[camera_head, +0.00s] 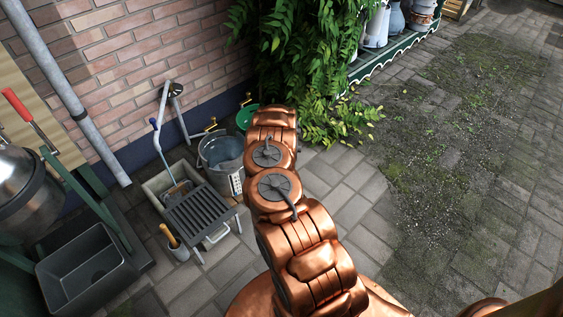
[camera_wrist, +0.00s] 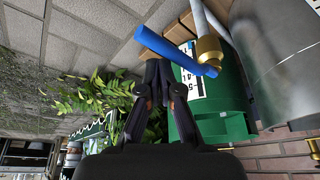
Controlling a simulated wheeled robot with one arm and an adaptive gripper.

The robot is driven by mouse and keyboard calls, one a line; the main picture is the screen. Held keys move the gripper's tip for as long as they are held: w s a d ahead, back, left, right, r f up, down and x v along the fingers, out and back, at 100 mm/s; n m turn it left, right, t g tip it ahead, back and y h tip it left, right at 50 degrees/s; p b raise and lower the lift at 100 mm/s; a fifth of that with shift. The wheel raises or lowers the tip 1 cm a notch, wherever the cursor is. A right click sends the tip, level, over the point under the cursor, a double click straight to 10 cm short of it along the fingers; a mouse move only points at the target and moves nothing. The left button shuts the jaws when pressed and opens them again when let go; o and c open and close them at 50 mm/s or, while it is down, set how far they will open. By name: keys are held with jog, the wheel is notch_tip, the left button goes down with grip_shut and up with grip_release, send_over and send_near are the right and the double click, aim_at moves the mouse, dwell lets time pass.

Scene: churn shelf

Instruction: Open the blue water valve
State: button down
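The blue water valve shows in the wrist view as a straight blue lever (camera_wrist: 172,49) on a brass fitting (camera_wrist: 209,50) at the end of a grey pipe (camera_wrist: 212,18). The lever slants from upper left down to the right, its right end overlapping the brass. My gripper (camera_wrist: 158,64) points toward the lever's left half, its dark fingertips close together with nothing seen between them. The tips appear just below the lever in the picture; whether they touch it is unclear. In the head view my arm hides the gripper, and I cannot make out this valve.
A green bucket (camera_wrist: 225,122) and a grey metal vessel (camera_wrist: 275,60) are close to the lever. Leafy plants (camera_head: 300,70) hang beside the brick wall (camera_head: 150,45). A metal bucket (camera_head: 222,150) and a slatted rack (camera_head: 200,212) stand left of my arm. The paving (camera_head: 380,200) at right is free.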

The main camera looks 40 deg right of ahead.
jog(key=shift+s+a+f, duration=0.1)
jog(key=shift+a+f, duration=0.2)
jog(key=shift+a, duration=0.3)
jog(key=d+r+b, duration=0.2)
jog(key=d+b, duration=0.1)
jog(key=d, duration=0.2)
jog(key=a+r+p, duration=0.3)
jog(key=r+p, duration=0.1)
jog(key=r, duration=0.4)
jog(key=shift+a+r, duration=0.25)
jog(key=shift+r, duration=0.15)
